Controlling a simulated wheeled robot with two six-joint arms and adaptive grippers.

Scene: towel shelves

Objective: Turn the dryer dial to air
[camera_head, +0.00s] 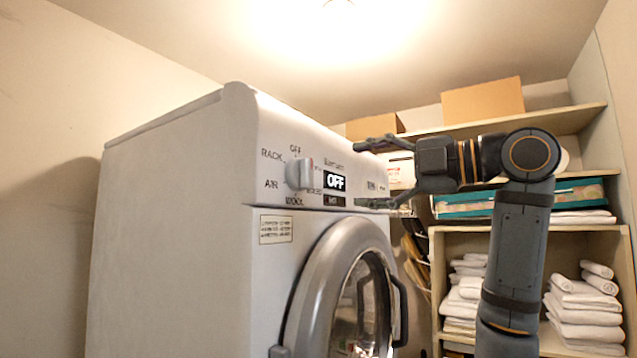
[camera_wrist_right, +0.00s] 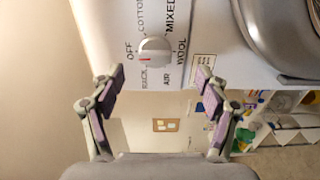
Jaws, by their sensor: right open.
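The dryer (camera_head: 170,220) is a white machine with a control panel on its front. Its dial (camera_head: 299,173) is a round white knob ringed by labels, with AIR at the lower left in the head view. My left gripper is not in view.
The round dryer door (camera_head: 318,275) with its dark handle is below the panel. Shelves at the right hold folded white towels (camera_head: 585,312), a teal box (camera_head: 468,204) and cardboard boxes (camera_head: 483,101). A wall stands close on the left.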

